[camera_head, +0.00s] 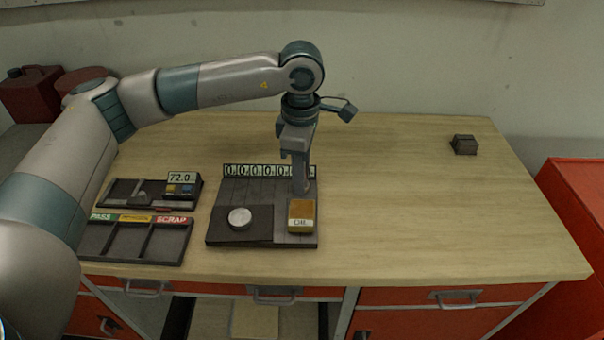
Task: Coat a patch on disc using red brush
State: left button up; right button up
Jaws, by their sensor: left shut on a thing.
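A round silver disc (239,217) lies on the dark left part of a grey board (228,196) on the bench. My left gripper (298,154) points down over the right part of this board, to the right of the disc and apart from it. It is shut on a slim grey upright tool (301,180), whose lower end is just behind or at an amber-brown box (302,213) labelled like "OIL". I cannot tell whether they touch. No red shows on the tool, so I cannot tell that it is the red brush. My right gripper is not in view.
A row of number tiles (268,170) stands along the board's back. A tray with a 72.0 display (182,178) and a PASS/SCRAP sorting tray (136,241) are at left. A dark block (465,145) sits at the far right. The bench's right half is mostly clear.

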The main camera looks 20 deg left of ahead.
pick_arm(q)
jog(key=shift+d+f, duration=0.1)
jog(key=shift+f, duration=2.25)
jog(key=shift+f+b, duration=0.3)
jog(key=shift+f, duration=0.35)
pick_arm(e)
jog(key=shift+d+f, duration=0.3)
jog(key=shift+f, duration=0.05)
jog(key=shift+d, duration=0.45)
pick_arm(q)
jog(key=shift+f, duration=0.2)
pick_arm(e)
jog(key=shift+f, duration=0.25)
pick_arm(q)
jog(key=shift+f+b, duration=0.2)
jog(key=shift+b, duration=0.3)
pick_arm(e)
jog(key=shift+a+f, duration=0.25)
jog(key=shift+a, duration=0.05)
